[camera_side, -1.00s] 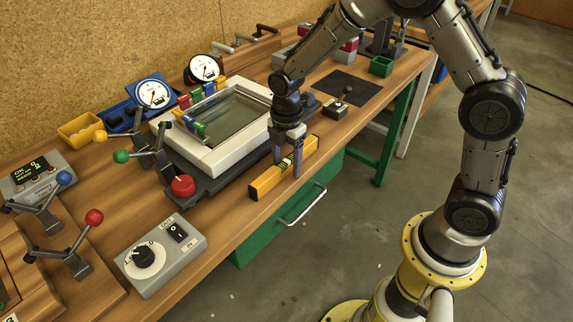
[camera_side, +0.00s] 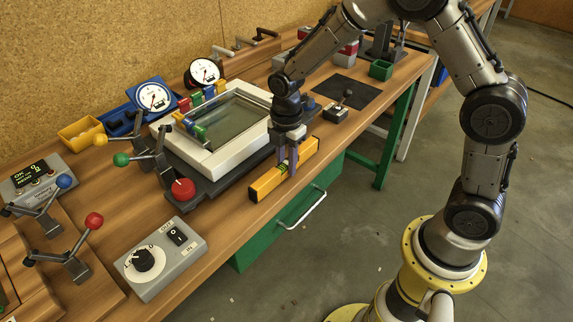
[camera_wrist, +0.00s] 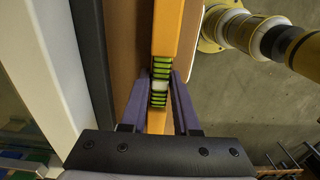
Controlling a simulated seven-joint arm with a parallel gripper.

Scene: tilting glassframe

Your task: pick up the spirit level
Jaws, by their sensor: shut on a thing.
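The spirit level is a long yellow-orange bar (camera_side: 268,184) along the front edge of the bench, beside the glass frame. My gripper (camera_side: 289,165) points down over its middle and is shut on it, one finger on each side. In the wrist view the yellow spirit level (camera_wrist: 173,35) runs up the picture between the two purple-grey fingers of my gripper (camera_wrist: 160,95). Its green vial with black marks shows between the fingers. Whether the level touches the bench top cannot be told for sure.
The white glass frame (camera_side: 190,158) on its dark base stands just behind the level, with a red knob (camera_side: 183,189) at its near corner. A grey control box (camera_side: 160,258) sits front left. A small joystick box (camera_side: 337,112) is to the right. The green drawer (camera_side: 290,220) is below the bench edge.

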